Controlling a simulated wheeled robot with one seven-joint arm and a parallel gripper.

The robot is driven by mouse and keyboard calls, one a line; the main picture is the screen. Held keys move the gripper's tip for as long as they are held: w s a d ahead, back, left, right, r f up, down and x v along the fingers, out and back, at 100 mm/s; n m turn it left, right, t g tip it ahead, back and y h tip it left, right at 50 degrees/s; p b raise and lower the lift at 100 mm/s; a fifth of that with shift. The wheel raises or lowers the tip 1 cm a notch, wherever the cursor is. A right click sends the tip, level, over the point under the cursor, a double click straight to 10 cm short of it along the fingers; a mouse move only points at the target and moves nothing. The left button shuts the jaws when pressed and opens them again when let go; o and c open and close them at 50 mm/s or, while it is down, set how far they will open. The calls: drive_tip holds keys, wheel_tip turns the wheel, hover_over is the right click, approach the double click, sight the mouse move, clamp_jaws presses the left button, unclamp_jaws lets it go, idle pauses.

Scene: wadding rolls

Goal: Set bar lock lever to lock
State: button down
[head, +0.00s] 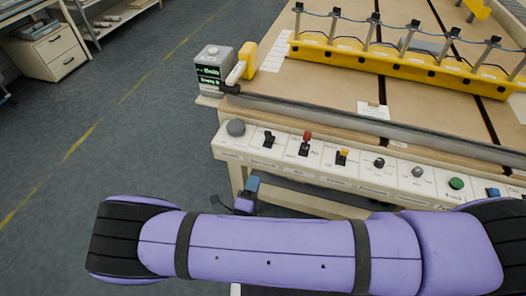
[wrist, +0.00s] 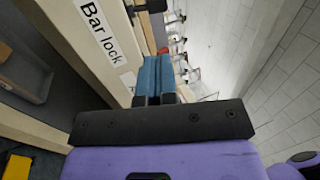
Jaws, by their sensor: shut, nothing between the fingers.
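A white control panel (head: 325,168) runs along the front of the table. Levers on it include a black one (head: 268,139), a red-topped one (head: 306,142) and a yellow-topped one (head: 342,156). The head view is too small to read which is the bar lock lever. In the wrist view a "Bar lock" label (wrist: 100,28) shows on a pale panel face, with a black part (wrist: 152,6) beside it at the top edge. My gripper (head: 253,184) is shut and empty, in front of the panel's left part. Its blue fingers (wrist: 156,76) appear apart from any lever.
A yellow rail (head: 400,68) with several metal posts crosses the tabletop. The floor to the left is clear up to a drawer cabinet (head: 48,52).

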sight(268, 131)
drive_tip(key=x, duration=1.3)
drive_tip(key=shift+w+d+r, duration=0.15)
drive_tip(key=shift+w+r, duration=0.05)
drive_tip(key=shift+w, duration=0.15)
drive_tip(key=shift+w+r, duration=0.1)
drive_tip(key=shift+r, duration=0.05)
drive_tip(key=g, duration=0.1)
drive_tip(key=w+r+g+y, duration=0.1)
drive_tip(key=g, duration=0.1)
drive_tip(key=shift+w+d+r, duration=0.15)
drive_tip(key=shift+d, duration=0.15)
drive_tip(key=g, duration=0.1)
drive_tip(key=w+g+y, duration=0.1)
drive_tip(key=g, duration=0.1)
drive_tip(key=shift+w+d+r, duration=0.25)
drive_tip(key=shift+r, duration=0.05)
drive_tip(key=shift+w, duration=0.15)
drive_tip(key=shift+w+d, duration=0.1)
drive_tip(key=shift+w, duration=0.05)
drive_tip(key=shift+r, duration=0.1)
drive_tip(key=shift+s, duration=0.25)
drive_tip(key=r+v, duration=0.1)
drive_tip(key=v, duration=1.2)
drive_tip(key=shift+r, duration=0.25)
